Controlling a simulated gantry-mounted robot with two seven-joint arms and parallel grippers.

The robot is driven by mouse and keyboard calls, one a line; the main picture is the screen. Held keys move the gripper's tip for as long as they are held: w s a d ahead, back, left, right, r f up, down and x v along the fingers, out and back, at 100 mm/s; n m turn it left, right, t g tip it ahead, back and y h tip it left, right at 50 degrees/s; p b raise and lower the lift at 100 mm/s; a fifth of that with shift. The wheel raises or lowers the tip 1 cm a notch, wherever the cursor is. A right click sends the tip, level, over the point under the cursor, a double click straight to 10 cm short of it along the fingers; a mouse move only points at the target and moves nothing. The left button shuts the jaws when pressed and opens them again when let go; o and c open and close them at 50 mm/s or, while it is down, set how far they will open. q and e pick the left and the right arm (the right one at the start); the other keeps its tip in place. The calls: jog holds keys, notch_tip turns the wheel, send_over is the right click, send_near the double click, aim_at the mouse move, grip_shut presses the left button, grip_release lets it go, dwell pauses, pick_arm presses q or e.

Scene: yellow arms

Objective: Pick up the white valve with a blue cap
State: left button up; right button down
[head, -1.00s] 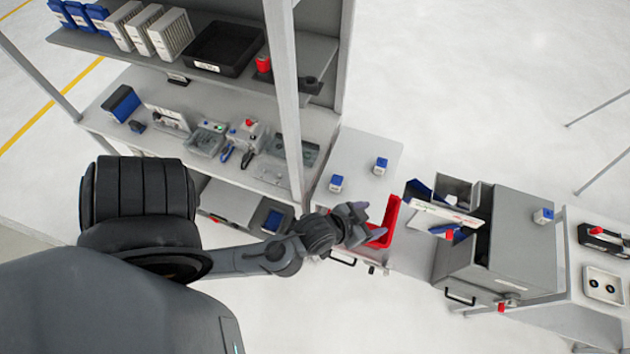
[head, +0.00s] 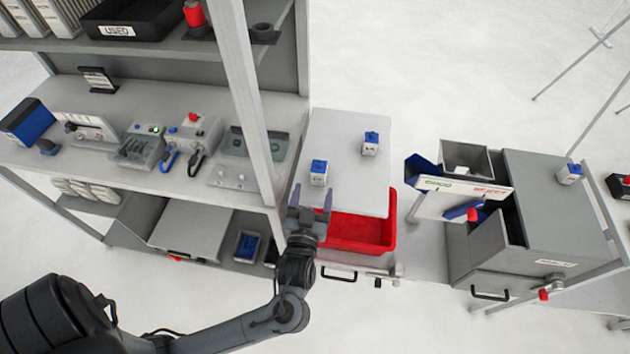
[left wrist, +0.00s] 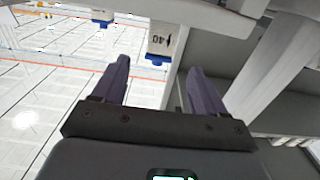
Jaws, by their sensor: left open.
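A white valve with a blue cap (head: 318,174) stands upright on the white tabletop (head: 345,185), near its left edge. A second, similar valve (head: 370,145) stands farther back to the right, and a third (head: 570,175) stands on the grey cabinet at the far right. My left gripper (head: 312,197) is open and empty just in front of the first valve, apart from it. In the left wrist view, a valve (left wrist: 159,40) shows upside down beyond the gap between the open fingers (left wrist: 159,65), with another valve (left wrist: 102,16) to its left. My right gripper does not show.
A red bin (head: 390,240) sits right of the gripper, at the table's front. A shelf post (head: 245,100) rises to the left. A grey sorting box with a printed sign (head: 465,197) stands to the right. The shelving holds tools and trays.

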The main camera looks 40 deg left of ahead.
aim_at(320, 162)
pick_arm(q)
jog(key=x, duration=0.5)
jog(key=shift+w, duration=0.1)
jog(key=shift+b+x, duration=0.5)
jog(key=shift+x, duration=2.35)
jog(key=shift+f, duration=0.25)
jog(key=c, duration=1.1)
jog(key=shift+r, duration=0.1)
jog(key=shift+r, duration=0.3)
jog(key=p+v, duration=0.1)
jog(key=v, duration=1.7)
jog(key=shift+p, duration=0.3)
